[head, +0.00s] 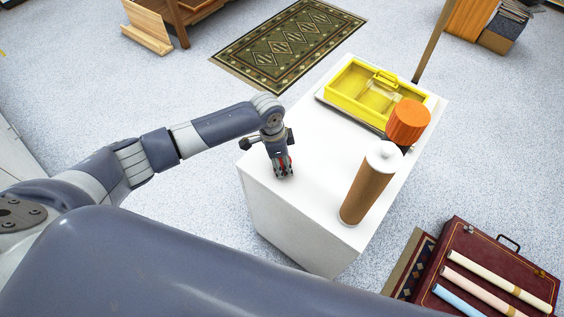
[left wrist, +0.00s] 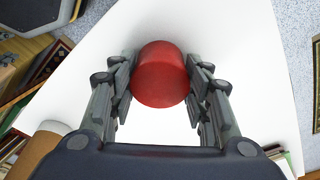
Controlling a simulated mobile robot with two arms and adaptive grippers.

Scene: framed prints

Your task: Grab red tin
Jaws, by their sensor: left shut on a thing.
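The red tin (left wrist: 160,76) is a short round red can, seen between the fingers in the left wrist view. My left gripper (head: 283,170) points down over the near left part of the white table (head: 315,188) in the head view. Its fingers press on both sides of the tin, and they also show in the left wrist view (left wrist: 159,85). In the head view only a little red shows between the fingers. I cannot tell whether the tin touches the table top. My right gripper is not in view.
On the table stand a tall brown cylinder with a white lid (head: 367,190), an orange-topped object (head: 408,120) and a yellow box (head: 345,82). A maroon case with rolled prints (head: 462,243) lies at the lower right. A green rug (head: 287,45) lies behind.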

